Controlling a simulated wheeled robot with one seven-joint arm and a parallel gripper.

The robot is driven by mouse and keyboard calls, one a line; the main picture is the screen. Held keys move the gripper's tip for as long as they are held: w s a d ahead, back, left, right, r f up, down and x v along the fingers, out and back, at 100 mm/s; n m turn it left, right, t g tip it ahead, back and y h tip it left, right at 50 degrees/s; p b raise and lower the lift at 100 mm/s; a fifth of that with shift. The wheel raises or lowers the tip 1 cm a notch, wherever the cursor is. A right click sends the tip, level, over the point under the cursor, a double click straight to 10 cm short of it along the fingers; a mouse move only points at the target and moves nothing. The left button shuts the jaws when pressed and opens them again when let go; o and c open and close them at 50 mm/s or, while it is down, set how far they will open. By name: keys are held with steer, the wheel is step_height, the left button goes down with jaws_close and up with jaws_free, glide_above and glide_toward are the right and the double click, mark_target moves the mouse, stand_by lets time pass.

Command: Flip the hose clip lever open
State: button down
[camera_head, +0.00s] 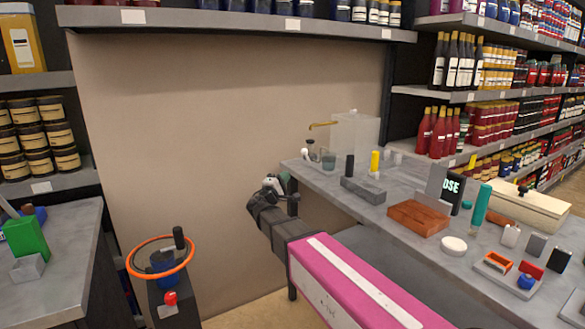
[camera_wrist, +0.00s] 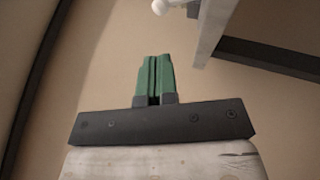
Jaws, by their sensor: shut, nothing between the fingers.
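My gripper (camera_head: 283,183) is off the far left end of the grey bench, a little below its top. In the wrist view its green fingers (camera_wrist: 154,78) are together with nothing between them. A small silver and dark fitting (camera_head: 309,150) stands at the bench's far left corner, above and right of my gripper and apart from it. I cannot tell whether it bears the hose clip. A white rounded piece (camera_wrist: 160,6) at the top of the wrist view is cut by the frame edge. I cannot make out the clip lever in either view.
The grey bench (camera_head: 330,192) holds a glass (camera_head: 328,161), a pale box (camera_head: 355,135) with a brass spout, a grey block (camera_head: 363,190) and a brown block (camera_head: 418,217). An orange ring (camera_head: 133,268) tops a dark stand at lower left. Plain wall lies behind my gripper.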

mark_target(303, 153)
steer(key=x, duration=1.3)
steer(key=shift+w+d, duration=0.1)
steer(key=shift+r, duration=0.15)
